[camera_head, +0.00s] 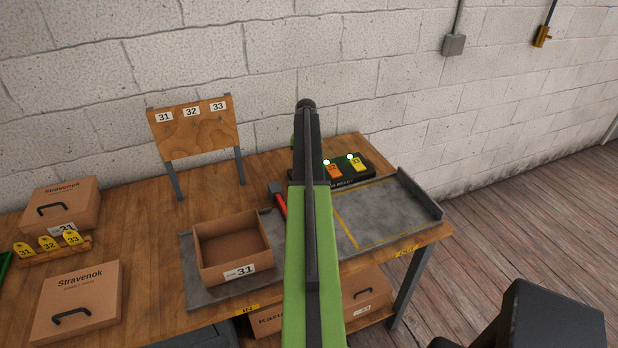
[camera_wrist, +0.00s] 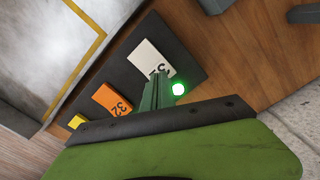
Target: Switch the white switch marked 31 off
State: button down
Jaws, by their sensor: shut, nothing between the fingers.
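The white switch (camera_wrist: 150,59) sits at one end of a dark switch box (camera_wrist: 190,66) in the wrist view. Its number is partly covered by my finger; only a "3" can be made out. A lamp (camera_wrist: 178,89) beside it glows green. My gripper (camera_wrist: 159,78) is shut and empty, its tips over the number edge of the white switch. I cannot tell whether they touch it. In the head view my arm hides the white switch; the box shows with an orange switch 32 (camera_head: 334,171) and a yellow switch 33 (camera_head: 356,164).
Green lamps glow by the orange (camera_head: 326,162) and yellow (camera_head: 350,157) switches. A red-handled tool (camera_head: 279,200) and an open carton marked 31 (camera_head: 232,248) lie left of my arm. A grey tray (camera_head: 400,215) right of it is clear. The wall is close behind.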

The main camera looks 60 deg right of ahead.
jog(key=shift+f+b, duration=0.7)
jog(key=shift+f, duration=0.05)
jog(key=shift+r, duration=0.1)
notch_tip(320, 180, up, 7)
jog(key=p, duration=0.7)
dwell(0.4)
